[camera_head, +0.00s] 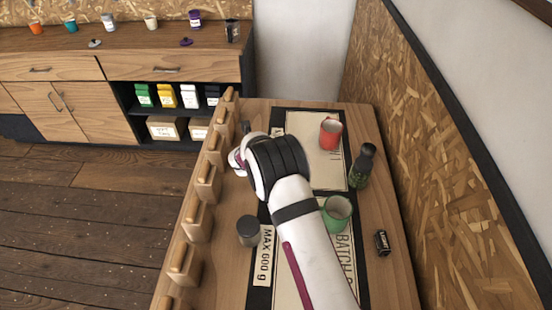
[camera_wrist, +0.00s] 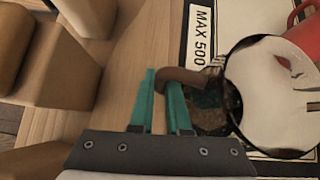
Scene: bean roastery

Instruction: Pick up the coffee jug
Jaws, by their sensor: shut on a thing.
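The coffee jug (camera_wrist: 208,117) shows in the wrist view, right of centre. It has a brown handle (camera_wrist: 196,76), a dark glassy side and a pale round part with a black rim. My gripper (camera_wrist: 166,82) has its teal fingers closed on the handle, at the jug's left side. In the head view my arm and wrist cover the jug, and the fingertips do not show. I cannot tell whether the jug touches the bench.
Beyond the jug stands a red mug (camera_head: 330,135). A green mug (camera_head: 336,212), a dark green bottle (camera_head: 363,167), a grey-lidded canister (camera_head: 249,230) and a small black item (camera_head: 382,242) stand nearby. Wooden blocks (camera_head: 197,221) line the bench's left edge.

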